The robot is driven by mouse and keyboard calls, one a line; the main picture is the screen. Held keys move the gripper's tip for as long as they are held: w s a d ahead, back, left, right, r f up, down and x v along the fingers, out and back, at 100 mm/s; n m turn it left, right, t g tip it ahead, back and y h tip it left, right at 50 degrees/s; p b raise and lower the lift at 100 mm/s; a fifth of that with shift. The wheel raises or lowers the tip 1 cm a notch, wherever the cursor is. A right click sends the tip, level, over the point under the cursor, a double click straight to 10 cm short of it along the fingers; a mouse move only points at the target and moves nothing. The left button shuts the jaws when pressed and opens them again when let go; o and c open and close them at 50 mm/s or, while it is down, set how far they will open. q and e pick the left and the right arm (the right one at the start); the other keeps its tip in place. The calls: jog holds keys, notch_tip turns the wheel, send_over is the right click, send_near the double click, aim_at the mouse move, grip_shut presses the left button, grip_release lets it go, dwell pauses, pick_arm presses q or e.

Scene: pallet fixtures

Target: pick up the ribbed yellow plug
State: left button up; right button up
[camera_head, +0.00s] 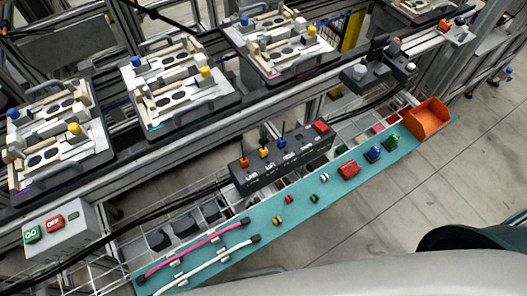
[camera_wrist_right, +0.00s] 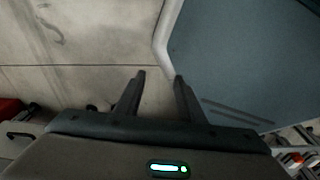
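A small yellow piece with dark parts (camera_head: 278,220) lies on the teal strip (camera_head: 215,265), just right of the cable ends. It looks like the yellow plug, but it is too small to make out ribs. My right gripper (camera_wrist_right: 160,76) shows in the right wrist view, with its two fingers apart and nothing between them. It points at bare floor and a blue-grey panel, and no plug is in that view. Neither gripper shows in the head view.
On the strip lie pink (camera_head: 195,250) and white (camera_head: 210,262) cables, a red block (camera_head: 349,169), blue (camera_head: 374,153) and green (camera_head: 392,141) connectors, and an orange bin (camera_head: 430,117). A black switch box (camera_head: 285,160) stands behind it. Pallet fixtures (camera_head: 178,84) line the rail behind.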

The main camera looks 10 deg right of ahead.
jog(key=w+a+r+t, duration=0.1)
jog(key=w+a+r, duration=0.1)
jog(key=w+r, duration=1.15)
jog(key=w+a+r+t+y, duration=0.1)
jog(key=w+r, duration=0.1)
jog(key=r, duration=1.1)
jog(key=w+a+r, duration=0.1)
jog(key=r, duration=1.1)
jog(key=w+a+r+n+g+y, duration=0.1)
jog(key=w+a+r+n+y, duration=0.1)
jog(key=w+a+r+n, duration=0.6)
jog(key=w+a+r+n+y, duration=0.2)
jog(key=w+a+r+n, duration=0.2)
jog(key=w+a, duration=0.45)
jog(key=w+d+r+n+g+h, duration=0.2)
jog(key=w+d+r+n+h, duration=0.3)
jog(key=r, duration=0.6)
jog(key=w+d+n, duration=0.1)
jog(key=w+n, duration=0.1)
jog(key=w, duration=0.1)
jog(key=shift+w+r+n+b, duration=0.25)
jog(key=shift+w+n+b, duration=0.05)
jog(key=shift+w+b, duration=0.1)
